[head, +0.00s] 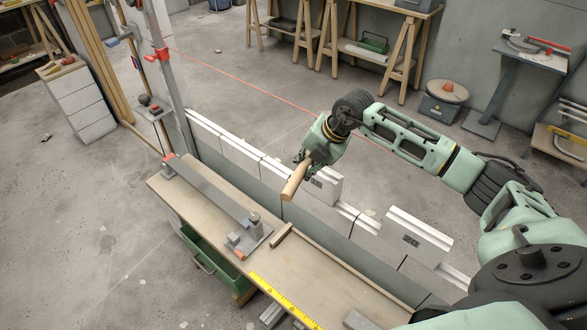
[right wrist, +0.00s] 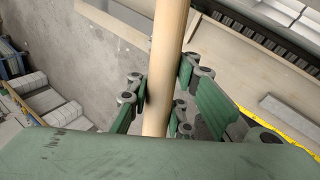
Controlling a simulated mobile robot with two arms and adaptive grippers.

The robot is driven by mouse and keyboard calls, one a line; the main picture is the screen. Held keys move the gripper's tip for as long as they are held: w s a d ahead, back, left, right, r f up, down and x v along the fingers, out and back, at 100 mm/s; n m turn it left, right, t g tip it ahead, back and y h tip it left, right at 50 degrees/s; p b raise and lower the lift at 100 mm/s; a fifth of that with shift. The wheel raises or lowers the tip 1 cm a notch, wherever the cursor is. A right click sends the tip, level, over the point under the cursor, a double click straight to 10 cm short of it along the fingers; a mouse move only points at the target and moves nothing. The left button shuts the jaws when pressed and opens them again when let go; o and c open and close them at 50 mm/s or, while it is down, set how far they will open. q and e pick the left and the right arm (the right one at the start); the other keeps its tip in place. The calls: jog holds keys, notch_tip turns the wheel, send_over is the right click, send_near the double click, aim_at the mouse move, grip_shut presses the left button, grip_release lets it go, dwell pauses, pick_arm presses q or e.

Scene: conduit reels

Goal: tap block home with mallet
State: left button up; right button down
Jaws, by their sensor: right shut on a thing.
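My right gripper (head: 307,163) is shut on the mallet's pale wooden handle (head: 294,183), above the low wall. The handle slants down to the left in the head view. In the right wrist view the green fingers (right wrist: 163,88) close on the handle (right wrist: 168,45) from both sides. I cannot make out the mallet's head. A white block (head: 324,187) stands raised on the wall (head: 245,153), just right of the gripper and partly behind it. Another marked block (head: 414,237) stands raised farther right, with lower courses around it. My left gripper is not in view.
A wooden bench (head: 290,265) runs along the near side of the wall, with a metal tool (head: 215,194) and a yellow tape (head: 283,299) on it. A green crate (head: 214,272) sits below. A clamp post (head: 165,70) stands at the wall's left end. An orange line (head: 265,88) crosses behind.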

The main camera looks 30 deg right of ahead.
notch_tip(320, 180, down, 6)
jog(key=b, duration=0.5)
jog(key=shift+f, duration=0.2)
jog(key=shift+s+r, duration=0.1)
jog(key=shift+s, duration=0.05)
dwell(0.5)
